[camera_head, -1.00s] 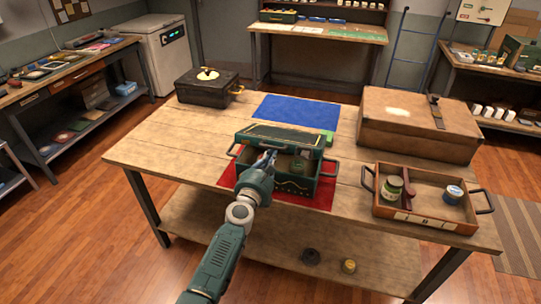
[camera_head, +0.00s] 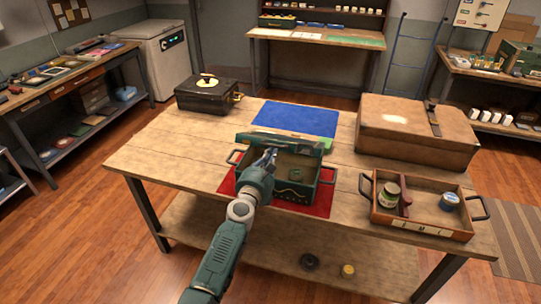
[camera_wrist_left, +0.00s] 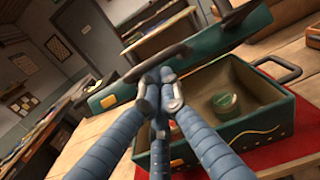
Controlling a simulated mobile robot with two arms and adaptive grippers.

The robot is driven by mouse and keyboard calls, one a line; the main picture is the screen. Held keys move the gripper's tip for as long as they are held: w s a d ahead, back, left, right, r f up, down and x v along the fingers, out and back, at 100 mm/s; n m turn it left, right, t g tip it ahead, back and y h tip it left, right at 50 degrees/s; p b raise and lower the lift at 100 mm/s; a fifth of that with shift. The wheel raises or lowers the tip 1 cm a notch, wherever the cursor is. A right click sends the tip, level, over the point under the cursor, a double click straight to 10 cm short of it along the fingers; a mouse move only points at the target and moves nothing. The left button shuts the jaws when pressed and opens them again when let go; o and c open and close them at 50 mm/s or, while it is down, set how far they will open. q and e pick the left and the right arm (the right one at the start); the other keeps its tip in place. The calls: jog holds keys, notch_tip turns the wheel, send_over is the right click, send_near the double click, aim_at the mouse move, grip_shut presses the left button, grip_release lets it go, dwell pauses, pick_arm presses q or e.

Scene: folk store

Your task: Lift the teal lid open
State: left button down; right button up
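The teal box (camera_head: 292,190) stands on a red mat, and it fills the middle of the left wrist view (camera_wrist_left: 258,125). Its teal lid (camera_head: 308,147) is raised at a slant, seen nearly edge-on in the head view; in the left wrist view the lid (camera_wrist_left: 222,52) hangs above the open box. A green round jar (camera_wrist_left: 224,102) lies inside. My left gripper (camera_head: 270,157) is at the lid's front edge. Its blue fingers (camera_wrist_left: 157,88) come together at the lid's dark handle (camera_wrist_left: 158,62) and appear shut on it. My right gripper is out of view.
On the table are a blue mat (camera_head: 297,117) behind the box, a black case (camera_head: 208,95) at back left, a large brown chest (camera_head: 418,130) at back right, and an orange tray (camera_head: 420,222) with jars at right. The left front tabletop (camera_head: 175,150) is clear.

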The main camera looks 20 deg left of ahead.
aim_at(273, 141)
pick_arm(q)
jog(key=shift+w+r+p, duration=0.4)
jog(key=shift+r+p, duration=0.05)
jog(key=shift+r, duration=0.5)
jog(key=shift+w+r+p, duration=0.65)
jog(key=shift+w+r, duration=0.1)
jog(key=shift+r, duration=0.2)
jog(key=shift+s, duration=0.1)
jog(key=s+p, duration=0.3)
jog(key=s, duration=0.8)
jog(key=shift+a, duration=0.15)
jog(key=shift+w, duration=0.1)
